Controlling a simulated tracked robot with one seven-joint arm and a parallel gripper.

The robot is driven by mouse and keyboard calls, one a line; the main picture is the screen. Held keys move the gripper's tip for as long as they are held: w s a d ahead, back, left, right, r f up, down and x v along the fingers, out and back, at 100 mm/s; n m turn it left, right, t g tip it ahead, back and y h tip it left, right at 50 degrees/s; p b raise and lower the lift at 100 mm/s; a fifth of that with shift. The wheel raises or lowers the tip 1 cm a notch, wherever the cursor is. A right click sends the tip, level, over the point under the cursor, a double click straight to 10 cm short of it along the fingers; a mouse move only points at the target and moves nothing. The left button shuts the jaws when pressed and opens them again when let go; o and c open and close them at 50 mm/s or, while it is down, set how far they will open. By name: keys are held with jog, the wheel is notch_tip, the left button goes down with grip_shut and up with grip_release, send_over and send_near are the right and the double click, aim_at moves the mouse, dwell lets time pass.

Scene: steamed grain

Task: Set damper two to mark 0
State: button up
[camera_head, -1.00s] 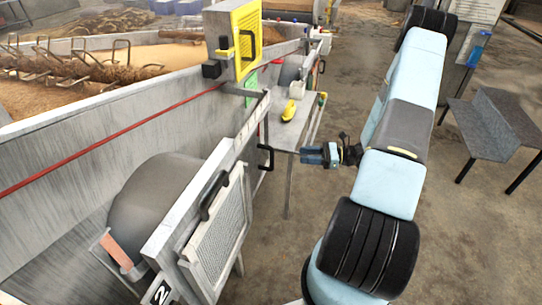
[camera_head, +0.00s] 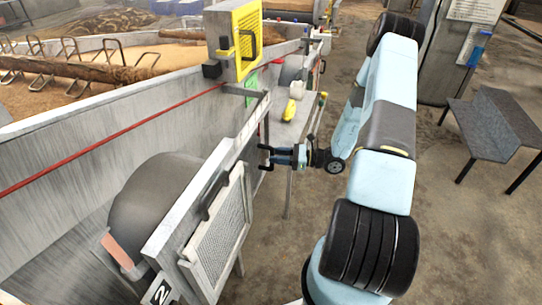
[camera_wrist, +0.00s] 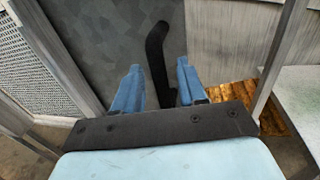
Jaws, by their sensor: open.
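My gripper (camera_head: 272,156) is open at the side of the metal trough. In the wrist view its blue fingers (camera_wrist: 158,72) stand on either side of a dark curved handle (camera_wrist: 156,42), with gaps showing. This handle (camera_head: 266,150) sits on a dark grey plate (camera_wrist: 95,40), perhaps the damper; I cannot tell whether they touch. Light marks (camera_head: 250,122) show on the frame's upper part, too small to read.
A mesh panel (camera_head: 217,230) with its own black handle (camera_head: 214,192) is nearer on the frame. A yellow panel (camera_head: 247,38) stands above. A side table (camera_head: 285,130) holds a yellow item (camera_head: 289,111). A grey bench (camera_head: 490,125) stands right; the floor between is open.

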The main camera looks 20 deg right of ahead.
jog(key=shift+x, duration=1.1)
jog(key=shift+c, duration=0.2)
grip_shut()
